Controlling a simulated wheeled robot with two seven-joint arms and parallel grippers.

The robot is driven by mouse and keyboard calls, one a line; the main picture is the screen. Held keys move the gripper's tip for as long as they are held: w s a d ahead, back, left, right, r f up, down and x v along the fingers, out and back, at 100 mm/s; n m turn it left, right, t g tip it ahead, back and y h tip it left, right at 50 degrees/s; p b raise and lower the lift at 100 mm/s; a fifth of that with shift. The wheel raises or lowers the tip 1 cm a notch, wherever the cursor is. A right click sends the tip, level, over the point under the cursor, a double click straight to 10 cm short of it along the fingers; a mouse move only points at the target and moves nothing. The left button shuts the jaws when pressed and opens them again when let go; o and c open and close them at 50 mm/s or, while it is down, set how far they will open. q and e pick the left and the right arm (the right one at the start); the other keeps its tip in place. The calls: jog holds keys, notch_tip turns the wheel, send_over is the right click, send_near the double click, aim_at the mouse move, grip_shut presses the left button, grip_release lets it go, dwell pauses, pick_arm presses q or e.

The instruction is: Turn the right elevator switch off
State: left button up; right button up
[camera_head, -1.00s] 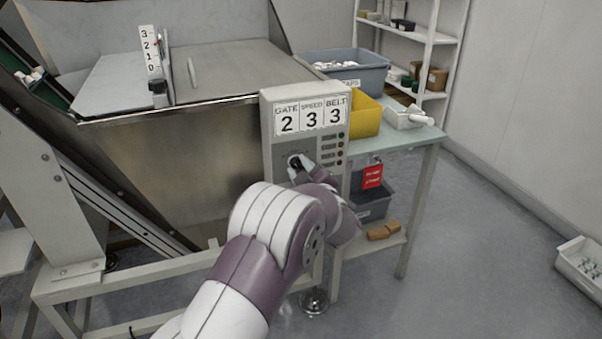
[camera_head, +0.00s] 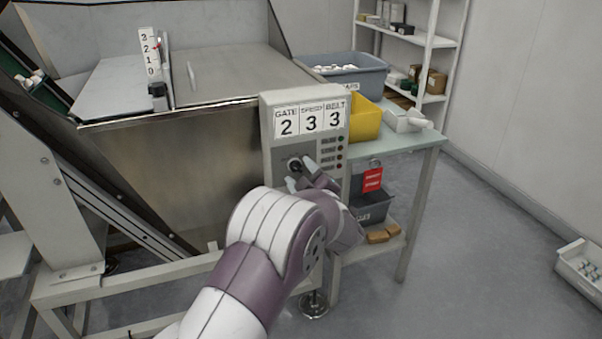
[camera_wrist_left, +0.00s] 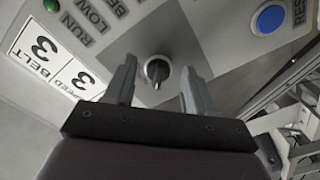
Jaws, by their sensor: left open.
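The switch is a black rotary knob (camera_wrist_left: 158,70) on a round plate on the grey control panel (camera_head: 269,127). In the left wrist view it sits between and beyond the two fingers of my left gripper (camera_wrist_left: 157,88). The fingers are apart, and I see no contact with the knob. In the head view the knob (camera_head: 294,164) shows just above the fingertips of my left gripper (camera_head: 303,174). The panel's signs read GATE 2, SPEED 3, BELT 3. My right gripper is not in view.
A blue button (camera_wrist_left: 269,19) and a green light (camera_wrist_left: 51,5) are on the panel. The metal hopper (camera_head: 165,160) stands left of it. A table (camera_head: 415,143) at right holds a yellow bin (camera_head: 367,120) and a grey bin (camera_head: 345,75). A red tag (camera_head: 373,180) hangs below.

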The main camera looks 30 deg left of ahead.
pick_arm(q)
jog(key=p+v, duration=0.2)
jog(key=v, duration=1)
